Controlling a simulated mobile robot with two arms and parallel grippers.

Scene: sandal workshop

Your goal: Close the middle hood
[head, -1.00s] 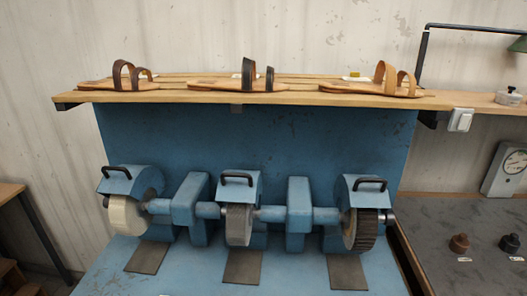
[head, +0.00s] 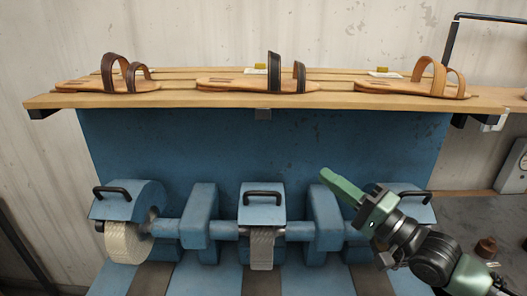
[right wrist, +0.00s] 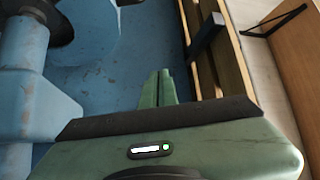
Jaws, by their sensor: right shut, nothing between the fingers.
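The middle hood (head: 263,205) is a blue cover over the middle wheel, with a black bar handle (head: 262,195) on its front. The grey ridged middle wheel (head: 262,252) shows below it. How far the hood is swung I cannot tell. My right gripper (head: 326,176) is green, shut and empty. It is raised to the right of the middle hood, apart from it, with its tips pointing up and left. In the right wrist view its shut fingers (right wrist: 160,86) point toward the blue back panel. My left gripper is not in view.
The left hood (head: 128,203) covers a pale wheel (head: 128,243). The right hood (head: 411,193) is partly hidden behind my right arm. Blue bearing blocks (head: 199,220) stand between the wheels. A wooden shelf (head: 180,97) with several sandals overhangs the machine.

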